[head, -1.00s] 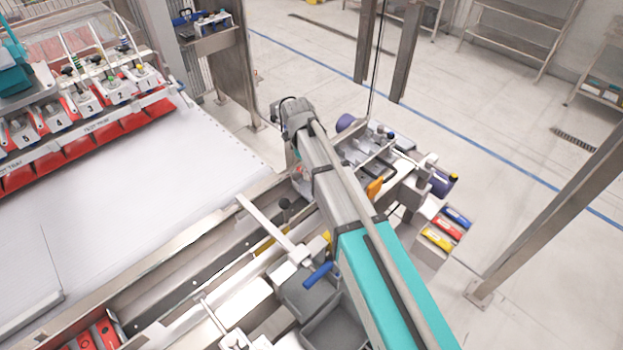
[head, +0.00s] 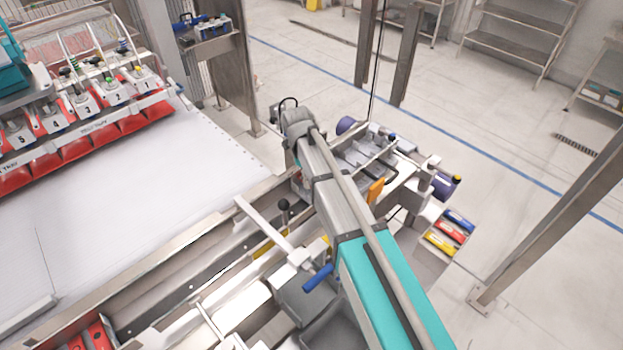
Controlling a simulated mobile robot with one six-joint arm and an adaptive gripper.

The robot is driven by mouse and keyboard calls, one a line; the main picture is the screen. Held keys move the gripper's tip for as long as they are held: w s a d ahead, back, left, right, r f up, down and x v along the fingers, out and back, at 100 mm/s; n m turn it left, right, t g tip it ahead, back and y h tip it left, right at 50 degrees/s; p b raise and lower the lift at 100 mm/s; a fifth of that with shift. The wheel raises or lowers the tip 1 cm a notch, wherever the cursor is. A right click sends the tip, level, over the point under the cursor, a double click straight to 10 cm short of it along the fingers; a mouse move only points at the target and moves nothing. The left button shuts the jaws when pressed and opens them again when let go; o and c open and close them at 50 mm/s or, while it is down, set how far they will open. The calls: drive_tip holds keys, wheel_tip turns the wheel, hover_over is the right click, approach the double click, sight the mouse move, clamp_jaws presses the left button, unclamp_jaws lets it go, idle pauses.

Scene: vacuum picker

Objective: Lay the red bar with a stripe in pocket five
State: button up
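A red bar (head: 448,231) lies between a blue bar (head: 459,220) and a yellow bar (head: 440,244) in a small holder at the right. It has a pale patch; I cannot tell whether that is a stripe. Other red pieces (head: 96,338) with pale marks lie in a trough at the bottom left, partly cut off. A row of numbered red-fronted pockets stands at the upper left. Pocket five (head: 20,138) is near the left edge, and its inside is not clearly visible. My gripper is not identifiable in this view.
A long grey and teal beam (head: 375,270) crosses the middle and hides part of the machine. The white table (head: 150,190) in front of the pockets is clear. A steel post (head: 550,220) stands at the right.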

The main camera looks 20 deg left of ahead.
drive_tip(key=shift+f, duration=0.3)
drive_tip(key=o, duration=1.1)
drive_tip(key=shift+c, duration=0.2)
drive_tip(key=shift+r, duration=0.15)
drive_tip(key=shift+r+p, duration=0.6)
drive_tip(key=shift+r, duration=0.05)
drive_tip(key=p+v, duration=1.1)
drive_tip(key=shift+r, duration=0.3)
drive_tip(key=shift+a, duration=0.15)
